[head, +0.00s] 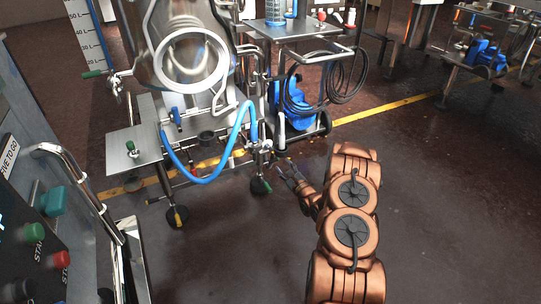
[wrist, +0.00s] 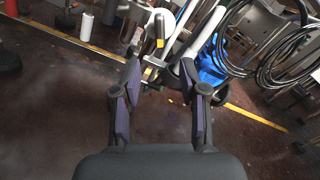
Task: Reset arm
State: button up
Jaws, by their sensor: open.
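My gripper (head: 287,172) is at the end of my copper-coloured arm in the head view, above the dark floor. It is just right of the lower front of the steel machine (head: 190,62). In the wrist view my gripper (wrist: 160,88) shows two dark fingers spread apart with nothing between them. Behind the fingers are steel tubes and a yellow-marked part of the equipment. Whether the fingertips touch anything is not clear, but they look apart from it.
A blue hose (head: 210,172) hangs from the machine. A cart (head: 300,38) with a blue pump (head: 293,100) and coiled black hose (head: 346,78) stands behind my gripper. A control panel (head: 45,215) is at left. Open floor (head: 450,190) lies to the right.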

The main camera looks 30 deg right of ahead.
jog(key=s+a+r+n+g+p, duration=0.1)
jog(key=a+r+n+g+p, duration=0.3)
jog(key=r, duration=0.5)
jog(key=s+a+r+n+g+p, duration=0.15)
jog(key=a+r+n+p, duration=0.35)
jog(key=r, duration=0.5)
jog(key=s+a+r+n+g+p, duration=0.1)
jog(key=a+r+n+g+p, duration=0.25)
jog(key=r+n, duration=0.4)
jog(key=s+a+r+n+g+p, duration=0.3)
jog(key=s+r, duration=0.6)
jog(key=s, duration=0.5)
jog(key=s+a+r+n+g+y+p, duration=0.1)
jog(key=s+a+r+n+g+p, duration=0.3)
jog(key=s+a+r, duration=0.6)
jog(key=s+a+r+n+g+p, duration=0.3)
jog(key=s+a+r+n+p, duration=0.4)
jog(key=s, duration=1.2)
notch_tip(320, 180, up, 3)
jog(key=shift+s+r+g+y+p, duration=0.1)
jog(key=shift+s+g+y+p, duration=0.25)
jog(key=shift+p, duration=0.3)
jog(key=shift+w+n, duration=0.1)
jog(key=shift+n, duration=0.15)
